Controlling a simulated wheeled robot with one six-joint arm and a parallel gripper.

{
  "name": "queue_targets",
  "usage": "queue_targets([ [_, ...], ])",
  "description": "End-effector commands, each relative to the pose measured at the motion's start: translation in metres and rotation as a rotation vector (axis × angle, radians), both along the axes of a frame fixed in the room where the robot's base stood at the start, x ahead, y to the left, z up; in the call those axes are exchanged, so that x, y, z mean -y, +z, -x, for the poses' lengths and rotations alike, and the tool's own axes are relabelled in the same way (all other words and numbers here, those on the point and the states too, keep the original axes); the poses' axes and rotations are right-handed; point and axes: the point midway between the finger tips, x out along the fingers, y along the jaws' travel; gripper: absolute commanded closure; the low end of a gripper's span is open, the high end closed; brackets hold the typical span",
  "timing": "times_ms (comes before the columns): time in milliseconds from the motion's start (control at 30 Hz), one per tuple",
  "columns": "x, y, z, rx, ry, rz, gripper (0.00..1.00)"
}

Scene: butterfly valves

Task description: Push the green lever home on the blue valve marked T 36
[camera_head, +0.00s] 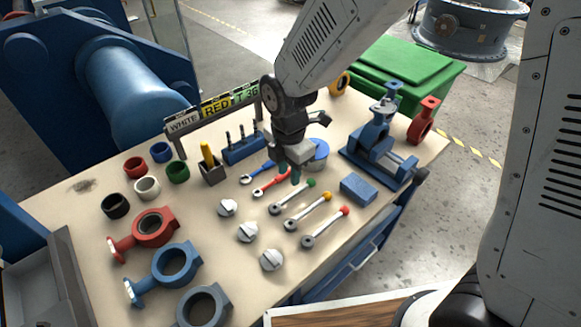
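The green lever (292,197), a grey handle with a green knob, lies on the bench between a red wrench and a yellow-knobbed lever. A blue valve body (383,107) stands upright in the blue vise (372,152) at the right; no lever shows on it. Another blue valve body (190,262) lies at the front left. I cannot read T 36 on either valve. My gripper (289,175) is open and empty, pointing down over the tools just behind the green lever's knob.
Yellow-knobbed (308,212) and red-knobbed (325,227) levers lie in front of the green one. A blue block (358,189) sits to the right. Coloured rings (148,187) and grey discs (247,232) occupy the left and front. A red valve body (421,121) stands behind the vise.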

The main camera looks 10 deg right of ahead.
Motion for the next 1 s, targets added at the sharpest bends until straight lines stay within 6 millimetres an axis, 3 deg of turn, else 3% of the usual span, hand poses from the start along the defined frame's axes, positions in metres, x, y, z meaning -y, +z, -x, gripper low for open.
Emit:
queue_targets([
  [700,0.000,-0.075,0.001,-0.002,-0.001,0.001,0.69],
  [1000,0.000,-0.087,0.000,0.000,-0.001,0.000,0.69],
])
